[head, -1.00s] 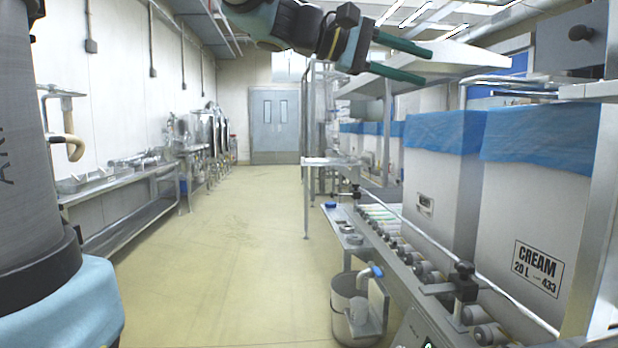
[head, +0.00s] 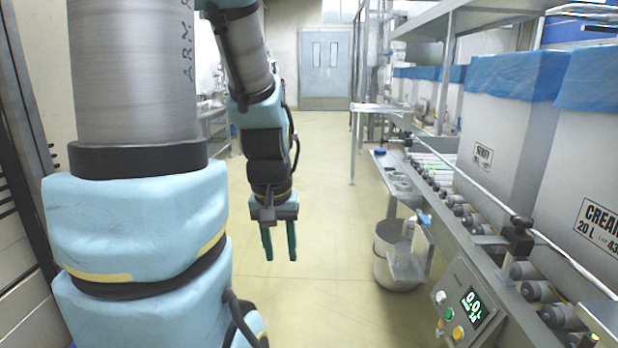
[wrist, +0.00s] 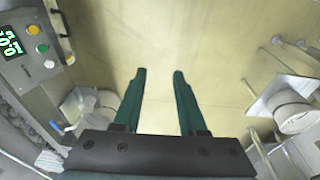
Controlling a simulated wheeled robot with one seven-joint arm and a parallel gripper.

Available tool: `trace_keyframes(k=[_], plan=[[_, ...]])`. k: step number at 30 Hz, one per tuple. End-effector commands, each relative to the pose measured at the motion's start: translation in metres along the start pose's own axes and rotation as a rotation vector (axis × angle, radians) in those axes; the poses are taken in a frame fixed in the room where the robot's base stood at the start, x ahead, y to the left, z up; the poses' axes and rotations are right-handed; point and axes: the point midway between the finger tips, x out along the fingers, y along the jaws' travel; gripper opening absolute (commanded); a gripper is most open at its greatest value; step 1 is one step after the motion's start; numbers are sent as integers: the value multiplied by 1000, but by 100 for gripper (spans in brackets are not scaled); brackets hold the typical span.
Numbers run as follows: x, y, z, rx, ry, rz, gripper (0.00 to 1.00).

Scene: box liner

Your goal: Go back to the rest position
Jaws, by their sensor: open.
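My gripper (head: 280,258) hangs from my arm in the middle of the head view, its two green fingers pointing down over the bare floor. The fingers are apart with nothing between them. In the wrist view my gripper (wrist: 157,74) also shows open and empty, with only pale floor beyond the fingertips. It is left of the roller conveyor (head: 470,215) and touches nothing.
A control panel (head: 462,308) with a green display is at the lower right. Tall boxes with blue liners (head: 515,75) stand on the conveyor. The yellowish floor (head: 322,190) is clear.

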Motion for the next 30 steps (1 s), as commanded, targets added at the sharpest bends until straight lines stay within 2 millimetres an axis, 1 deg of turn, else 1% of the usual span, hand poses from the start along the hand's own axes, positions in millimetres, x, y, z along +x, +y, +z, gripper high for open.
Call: trace_keyframes(k=[1, 2, 3, 8, 11, 15, 18, 21, 23, 30], plan=[[9, -14, 12, 30, -13, -30, 41], [2, -15, 12, 43, -12, -36, 41], [-14, -12, 8, 41, -7, -32, 41], [-46, -10, 2, 39, -7, -31, 41], [-70, -9, -1, 39, -7, -31, 41], [-107, -8, -7, 39, -7, -30, 41], [-127, -7, -10, 39, -7, -30, 41], [-138, -6, -11, 39, -7, -30, 41], [-141, -6, -12, 39, -7, -30, 41], [-140, -6, -12, 39, -7, -30, 41]])
